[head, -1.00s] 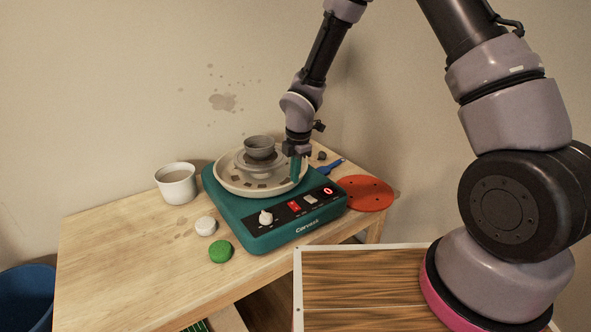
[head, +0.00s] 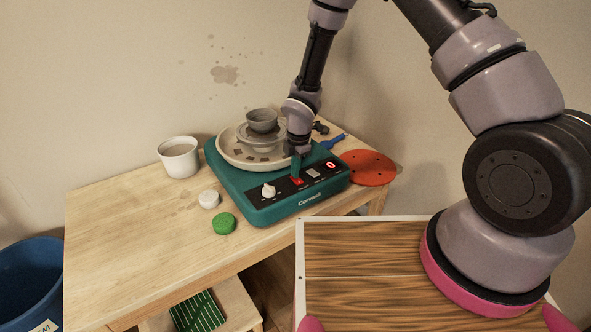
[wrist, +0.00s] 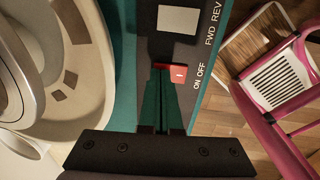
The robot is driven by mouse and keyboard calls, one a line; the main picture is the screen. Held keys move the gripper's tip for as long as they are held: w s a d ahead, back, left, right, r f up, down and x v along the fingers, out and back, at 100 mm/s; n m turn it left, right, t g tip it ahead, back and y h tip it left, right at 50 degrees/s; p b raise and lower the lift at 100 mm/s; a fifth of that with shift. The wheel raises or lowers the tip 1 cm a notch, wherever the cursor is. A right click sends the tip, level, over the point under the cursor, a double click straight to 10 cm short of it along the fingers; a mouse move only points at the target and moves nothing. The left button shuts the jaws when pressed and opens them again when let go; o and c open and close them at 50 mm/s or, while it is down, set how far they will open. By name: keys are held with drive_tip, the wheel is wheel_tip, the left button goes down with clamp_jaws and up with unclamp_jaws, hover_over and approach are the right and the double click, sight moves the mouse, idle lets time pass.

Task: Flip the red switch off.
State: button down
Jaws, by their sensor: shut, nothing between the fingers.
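The red switch (head: 297,181) sits on the black control panel of the teal pottery wheel (head: 258,213). In the wrist view the red switch (wrist: 178,74) shows a white mark, beside the printed words ON OFF. My gripper (head: 296,177) points down with its fingers shut and empty. In the wrist view its teal fingertips (wrist: 161,72) lie at the switch and cover part of it. I cannot tell whether they touch it. A grey-white FWD REV switch (head: 313,172) is beside the red one, and a red lit 0 display (head: 331,165) is farther right.
A white knob (head: 268,190) is left of the switch. The wheel's splash pan (head: 232,154) with a small bowl (head: 262,120) stands behind. A white cup (head: 179,157), a white lump (head: 209,199), a green disc (head: 224,223) and an orange disc (head: 368,168) lie around the wheel.

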sight(297, 182)
drive_tip(key=shift+s+d+f, duration=0.1)
drive_tip(key=shift+s, duration=0.05)
drive_tip(key=shift+s+d, duration=0.35)
drive_tip(key=shift+s, duration=0.15)
drive_tip(key=shift+r, duration=0.2)
drive_tip(key=shift+r, duration=0.15)
wheel_tip(297, 182, up, 14)
drive_tip(key=s, duration=0.1)
drive_tip(key=shift+s+d+f, duration=0.2)
drive_tip(key=shift+d+f, duration=0.05)
drive_tip(key=shift+d, duration=0.2)
drive_tip(key=shift+w+a, duration=0.4)
drive_tip(key=shift+a, duration=0.2)
